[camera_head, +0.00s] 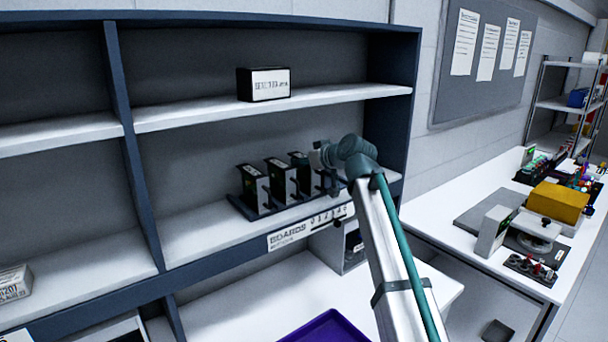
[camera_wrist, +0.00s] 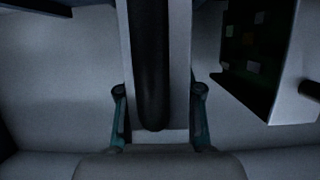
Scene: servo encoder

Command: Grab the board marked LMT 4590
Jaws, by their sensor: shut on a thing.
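Several upright dark boards with light faceplates (camera_head: 254,188) stand in a row in a rack on the middle shelf, in the head view. My gripper (camera_head: 328,180) is at the right end of this row. In the wrist view, my gripper (camera_wrist: 159,108) is shut on a board with a pale front and a long black handle (camera_wrist: 152,65), with one finger on each side. A neighbouring board with a dark green circuit face (camera_wrist: 250,40) stands to the right, apart from the fingers. No marking LMT 4590 is legible, so I cannot tell which board is held.
A shelf label reading BOARDS (camera_head: 290,237) is on the shelf edge below the rack. A black box with a white label (camera_head: 264,84) sits on the upper shelf. A purple tray (camera_head: 328,328) lies below, and a workbench (camera_head: 450,225) stands at right.

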